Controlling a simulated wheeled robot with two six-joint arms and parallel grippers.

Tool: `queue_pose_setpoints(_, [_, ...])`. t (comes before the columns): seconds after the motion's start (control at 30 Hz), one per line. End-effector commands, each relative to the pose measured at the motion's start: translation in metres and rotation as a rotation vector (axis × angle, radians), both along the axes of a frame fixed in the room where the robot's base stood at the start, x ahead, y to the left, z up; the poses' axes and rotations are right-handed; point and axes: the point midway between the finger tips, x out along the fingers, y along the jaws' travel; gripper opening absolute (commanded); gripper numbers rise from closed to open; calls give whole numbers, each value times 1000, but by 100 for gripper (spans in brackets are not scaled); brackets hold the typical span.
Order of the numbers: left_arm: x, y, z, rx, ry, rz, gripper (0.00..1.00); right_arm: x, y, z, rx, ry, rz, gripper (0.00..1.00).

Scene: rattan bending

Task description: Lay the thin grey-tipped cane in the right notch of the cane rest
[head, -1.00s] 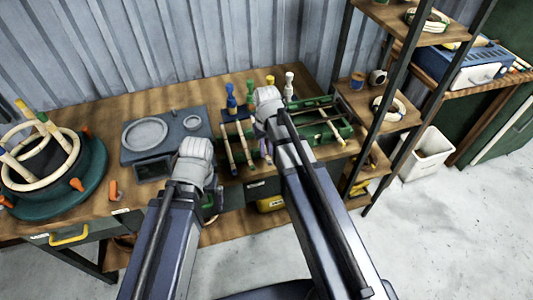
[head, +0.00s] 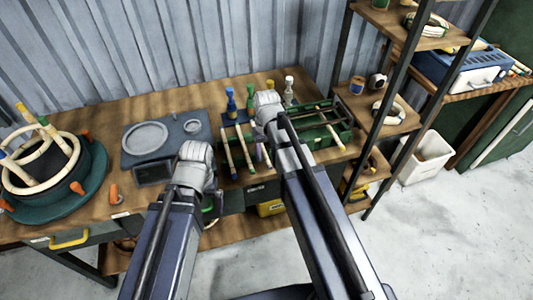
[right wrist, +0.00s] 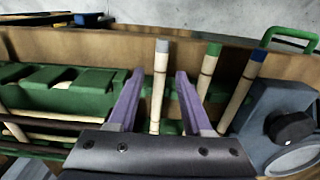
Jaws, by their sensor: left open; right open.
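The thin grey-tipped cane (right wrist: 158,85) lies between the two purple fingers of my right gripper (right wrist: 157,95) in the right wrist view. The fingers are open, with a gap on each side of the cane. Green-tipped (right wrist: 208,75) and blue-tipped (right wrist: 248,75) canes lie beside it. A green body with notches (right wrist: 95,80), which looks like the cane rest, is at left in that view; it shows in the head view (head: 338,140) to the right of my right arm. My left gripper (head: 207,198) is low at the bench front, mostly hidden by its arm.
A grey plate with round dishes (head: 150,165) lies left of the canes. Further left is a round green former (head: 75,195) with bent cane rings. Small bottles (head: 231,102) stand behind the canes. An open shelf (head: 385,120) closes the right end of the bench.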

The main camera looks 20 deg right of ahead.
Motion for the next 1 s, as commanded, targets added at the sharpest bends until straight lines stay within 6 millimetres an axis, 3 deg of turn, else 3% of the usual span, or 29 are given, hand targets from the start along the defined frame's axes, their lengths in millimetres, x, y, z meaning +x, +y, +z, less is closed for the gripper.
queue_pose_setpoints(0.27, [0, 0, 31, 0, 0, 0, 100, 0, 0, 31, 0, 0, 0, 50])
queue_pose_setpoints(0.73, [0, 0, 104, 0, 0, 0, 100, 0, 0, 104, 0, 0, 0, 50])
queue_pose_setpoints(1.0, [0, 0, 121, 0, 0, -1, 100, 0, 0, 121, 0, 0, 0, 50])
